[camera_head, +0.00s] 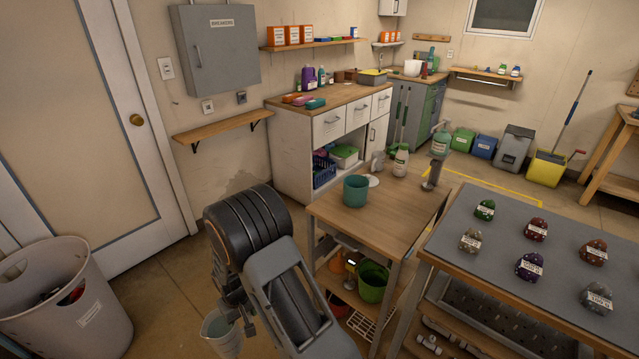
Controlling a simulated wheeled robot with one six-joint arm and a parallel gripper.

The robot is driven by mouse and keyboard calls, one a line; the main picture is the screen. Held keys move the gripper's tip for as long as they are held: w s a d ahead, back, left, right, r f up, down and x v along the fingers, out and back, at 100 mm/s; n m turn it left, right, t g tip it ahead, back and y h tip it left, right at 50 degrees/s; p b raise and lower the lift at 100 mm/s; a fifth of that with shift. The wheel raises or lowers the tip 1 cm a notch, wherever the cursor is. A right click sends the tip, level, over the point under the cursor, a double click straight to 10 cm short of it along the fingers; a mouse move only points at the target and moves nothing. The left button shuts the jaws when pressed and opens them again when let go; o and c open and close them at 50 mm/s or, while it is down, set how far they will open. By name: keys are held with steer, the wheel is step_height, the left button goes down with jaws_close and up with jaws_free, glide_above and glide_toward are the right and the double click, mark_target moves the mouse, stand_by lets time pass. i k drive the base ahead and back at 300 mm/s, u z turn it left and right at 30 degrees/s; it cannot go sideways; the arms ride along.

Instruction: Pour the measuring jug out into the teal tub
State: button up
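The teal tub (356,191) stands upright on the wooden top of the small table, near its back left corner. A pale, translucent vessel that looks like the measuring jug (221,338) is low in the picture, left of my arm, with a bluish tint inside. My gripper (233,314) is at the jug's right side and seems shut on it, though the fingers are small and partly hidden by my arm. The jug looks roughly upright, below and left of the tub and well apart from it.
The wooden table (390,222) also bears a white dish (373,181), a white bottle (401,161) and a grey upright fixture (432,176). A green bucket (372,283) is on its lower shelf. A grey table (500,235) with labelled stones stands right. A large bin (62,300) stands left.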

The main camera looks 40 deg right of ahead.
mark_target(355, 186)
steer(key=u, duration=0.4)
steer(key=k, duration=0.5)
steer(key=z, duration=1.15)
steer(key=i, duration=0.5)
steer(key=u, duration=0.05)
